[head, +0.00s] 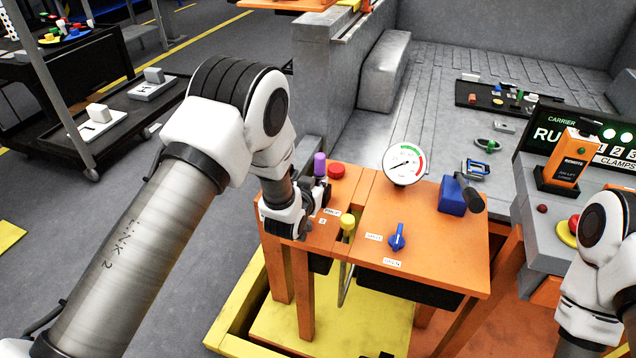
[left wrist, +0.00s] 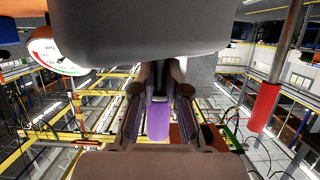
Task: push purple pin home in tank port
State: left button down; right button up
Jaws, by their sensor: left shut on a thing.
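The purple pin (head: 319,163) stands upright at the left end of the orange bench, its top above my left gripper (head: 318,192). That gripper is shut on the pin, low over the bench top. In the left wrist view the purple pin (left wrist: 158,122) shows between the two fingers (left wrist: 158,105). The pin's lower end and the port are hidden by my gripper, so I cannot tell how deep the pin sits. My right arm is at the lower right of the head view; its gripper is out of frame.
An orange remote (head: 567,157) stands at the right.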

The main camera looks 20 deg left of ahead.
aim_at(317, 166)
pick_arm(q)
jog(key=shift+f+b, duration=0.45)
jog(key=shift+f, duration=0.2)
jog(key=shift+s, duration=0.1)
jog(key=shift+r+p, duration=0.6)
jog(key=shift+r, duration=0.15)
jog(key=shift+a, duration=0.1)
jog(key=shift+f+b, duration=0.65)
jog(key=shift+f, duration=0.15)
dwell(0.4)
jog(key=shift+r, duration=0.15)
jog(key=shift+r+p, duration=0.35)
jog(key=shift+p, duration=0.15)
jog(key=shift+r+p, duration=1.85)
jog(key=shift+r, duration=0.95)
